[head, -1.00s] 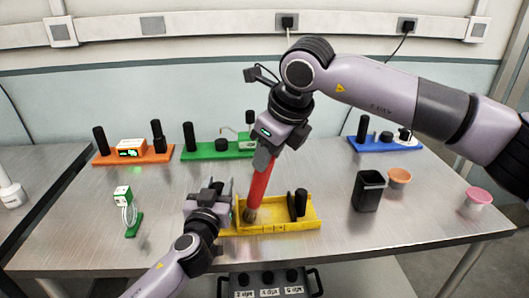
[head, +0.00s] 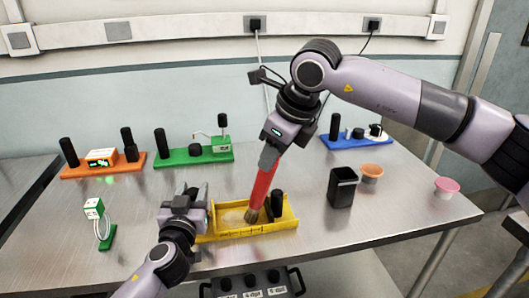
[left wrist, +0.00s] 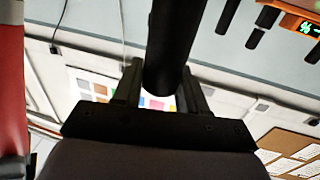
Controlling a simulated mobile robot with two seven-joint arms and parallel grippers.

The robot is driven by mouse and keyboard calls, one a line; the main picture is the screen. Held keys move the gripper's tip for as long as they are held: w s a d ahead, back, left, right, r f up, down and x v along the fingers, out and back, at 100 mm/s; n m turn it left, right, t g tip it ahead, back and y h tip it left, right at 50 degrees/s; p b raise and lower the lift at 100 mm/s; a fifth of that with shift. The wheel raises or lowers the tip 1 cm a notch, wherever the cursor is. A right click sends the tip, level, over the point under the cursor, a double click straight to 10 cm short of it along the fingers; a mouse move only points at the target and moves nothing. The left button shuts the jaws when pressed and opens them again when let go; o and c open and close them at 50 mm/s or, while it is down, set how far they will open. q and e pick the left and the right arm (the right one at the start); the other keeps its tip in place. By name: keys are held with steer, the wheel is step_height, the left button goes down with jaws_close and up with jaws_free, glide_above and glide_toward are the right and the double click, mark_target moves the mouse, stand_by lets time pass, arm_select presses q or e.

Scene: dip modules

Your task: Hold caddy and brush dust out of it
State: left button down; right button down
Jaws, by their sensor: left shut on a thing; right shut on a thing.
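The yellow caddy (head: 272,227) sits on the metal table, an open tray with a black post (head: 277,204) at its right end. My left gripper (head: 186,196) is at its left end. In the left wrist view a black cylinder (left wrist: 172,45), apparently another caddy post, is between the fingers. My right gripper (head: 271,150) is shut on the red brush (head: 262,186), which is tilted with its bristles (head: 251,215) down inside the caddy, right of its middle. A pale dusty patch (head: 232,217) shows on the caddy floor left of the bristles. The brush also shows in the left wrist view (left wrist: 12,85).
Orange (head: 76,172), green (head: 183,160) and blue (head: 372,147) modules stand along the back. A black bin (head: 341,190), an orange cup (head: 371,172) and a pink cup (head: 446,187) are at right. A small green stand (head: 107,238) is at left.

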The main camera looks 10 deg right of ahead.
steer(key=shift+r, duration=0.1)
steer(key=shift+r, duration=2.95)
step_height(320, 180, up, 3)
steer(key=c, duration=1.4)
jaws_free()
steer(key=shift+f, duration=0.1)
jaws_close()
